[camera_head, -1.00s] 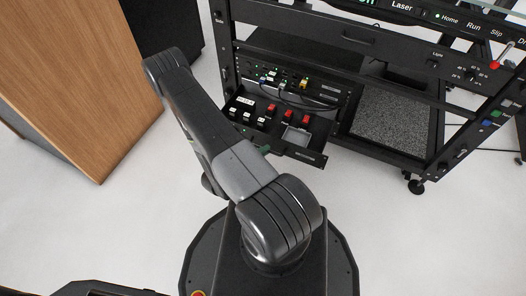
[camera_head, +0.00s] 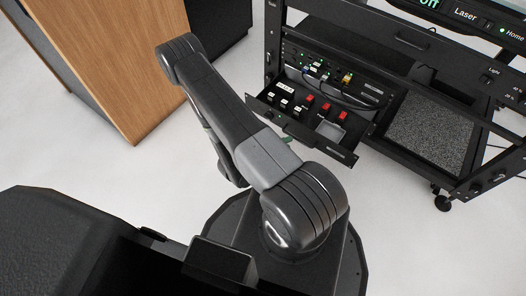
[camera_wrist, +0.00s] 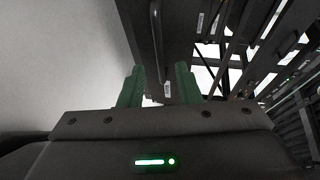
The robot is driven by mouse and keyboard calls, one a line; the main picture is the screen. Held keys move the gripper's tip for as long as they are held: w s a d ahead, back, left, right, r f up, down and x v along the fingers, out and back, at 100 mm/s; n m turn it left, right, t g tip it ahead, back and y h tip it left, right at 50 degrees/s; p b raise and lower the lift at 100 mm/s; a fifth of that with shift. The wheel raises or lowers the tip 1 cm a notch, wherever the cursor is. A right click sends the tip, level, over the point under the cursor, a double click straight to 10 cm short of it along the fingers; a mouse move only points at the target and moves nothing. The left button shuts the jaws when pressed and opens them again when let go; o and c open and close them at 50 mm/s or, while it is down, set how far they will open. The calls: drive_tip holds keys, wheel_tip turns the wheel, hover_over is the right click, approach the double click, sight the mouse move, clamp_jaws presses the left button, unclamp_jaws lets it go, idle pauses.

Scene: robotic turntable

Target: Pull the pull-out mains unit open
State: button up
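The pull-out mains unit (camera_head: 343,152) is a black tray with red and white switches, low in the rack. It stands partly out of the rack front. In the head view, my arm hides most of my gripper; a bit of green finger (camera_head: 288,140) shows just in front of the unit's front edge. In the wrist view, my gripper (camera_wrist: 158,78) has its two green fingers apart, with no object clearly held between them. A dark panel with a thin bar (camera_wrist: 156,22) lies beyond the fingertips. Whether the fingers touch the unit cannot be told.
The black rack (camera_head: 410,62) holds a panel with small lights above the unit and a grey speckled plate (camera_head: 428,132) to its right. A wooden cabinet (camera_head: 105,60) stands at the left. Pale floor (camera_head: 400,235) is clear in front of the rack.

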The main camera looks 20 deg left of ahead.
drive_tip(key=p+v, duration=0.2)
drive_tip(key=v, duration=0.7)
drive_tip(key=shift+s, duration=0.1)
idle(0.6)
drive_tip(key=b+x, duration=0.3)
drive_tip(key=x, duration=0.9)
drive_tip(key=shift+w, duration=0.25)
drive_tip(key=shift+s+d, duration=0.1)
idle(0.5)
drive_tip(key=shift+p+v, duration=1.55)
drive_tip(key=shift+v, duration=4.6)
drive_tip(key=shift+b+x, duration=1.8)
drive_tip(key=shift+x, duration=5.55)
